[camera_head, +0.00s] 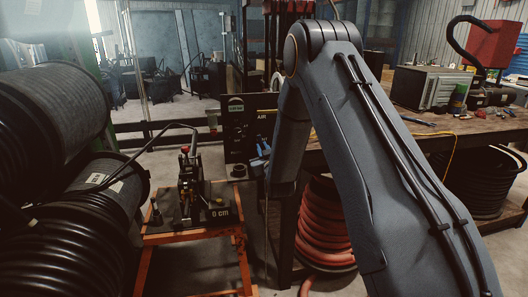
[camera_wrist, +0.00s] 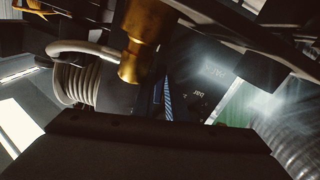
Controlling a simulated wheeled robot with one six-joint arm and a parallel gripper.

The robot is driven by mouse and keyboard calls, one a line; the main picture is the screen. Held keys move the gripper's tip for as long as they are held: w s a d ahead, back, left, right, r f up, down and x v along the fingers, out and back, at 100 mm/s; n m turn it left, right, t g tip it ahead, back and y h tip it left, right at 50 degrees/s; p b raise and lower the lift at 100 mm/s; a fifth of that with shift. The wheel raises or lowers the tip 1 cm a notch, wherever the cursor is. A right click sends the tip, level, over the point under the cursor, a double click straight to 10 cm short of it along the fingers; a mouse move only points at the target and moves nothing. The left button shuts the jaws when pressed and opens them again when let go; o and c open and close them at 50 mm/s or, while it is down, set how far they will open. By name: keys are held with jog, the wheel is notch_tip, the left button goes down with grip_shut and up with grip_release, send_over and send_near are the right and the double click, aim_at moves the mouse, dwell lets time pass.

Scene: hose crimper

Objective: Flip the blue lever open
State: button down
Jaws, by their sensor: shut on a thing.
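The blue lever (camera_head: 258,163) is a small blue piece beside the black panel marked AIR, just left of the end of my arm in the head view. In the wrist view a narrow blue strip of the lever (camera_wrist: 168,98) shows just beyond the dark edge of my gripper (camera_wrist: 165,120). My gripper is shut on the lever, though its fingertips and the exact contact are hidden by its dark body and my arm. A brass fitting (camera_wrist: 146,38) hangs close above the lever in the wrist view.
The black panel (camera_head: 237,140) stands behind the lever. A crimping tool (camera_head: 190,180) sits on an orange stand (camera_head: 190,233) to the left. A workbench (camera_head: 445,130) and red hose coil (camera_head: 322,225) are at the right. In the wrist view a coiled hose (camera_wrist: 76,84) lies left.

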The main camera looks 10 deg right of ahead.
jog(key=shift+a+m+b, duration=0.2)
jog(key=shift+m+b, duration=0.2)
jog(key=shift+m, duration=0.25)
jog(key=shift+a+m+b, duration=0.2)
jog(key=shift+m+b, duration=0.15)
jog(key=shift+m, duration=0.3)
jog(key=c, duration=1.8)
grip_release()
jog(key=shift+o, duration=0.2)
